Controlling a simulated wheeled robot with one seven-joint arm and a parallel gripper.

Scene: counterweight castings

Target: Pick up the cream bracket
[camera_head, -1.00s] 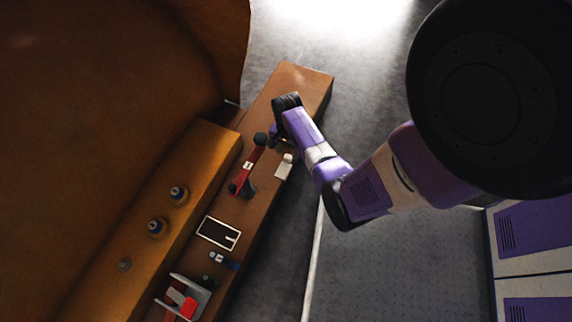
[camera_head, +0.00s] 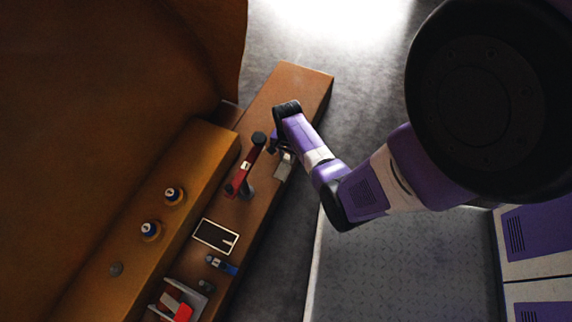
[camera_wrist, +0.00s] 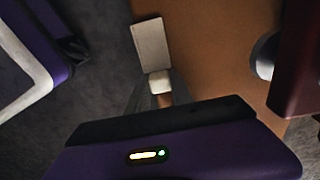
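The cream bracket (camera_head: 285,164) lies on the brown bench near its right edge. In the wrist view it is a flat pale plate (camera_wrist: 151,44) with a smaller block at its near end. My gripper (camera_head: 280,150) is at the bracket's upper end in the head view. In the wrist view my gripper's dark fingers (camera_wrist: 160,88) lie on either side of the small block, with brown bench showing between them. I cannot tell whether they touch the block or have closed on it. The bracket looks still on the bench.
A red-handled tool (camera_head: 243,172) with dark ends lies just left of the bracket; its red part (camera_wrist: 300,60) is close at right in the wrist view. A black tray (camera_head: 216,237), a blue item (camera_head: 222,265) and a grey-and-red fixture (camera_head: 178,303) lie further down. The bench's right edge is close.

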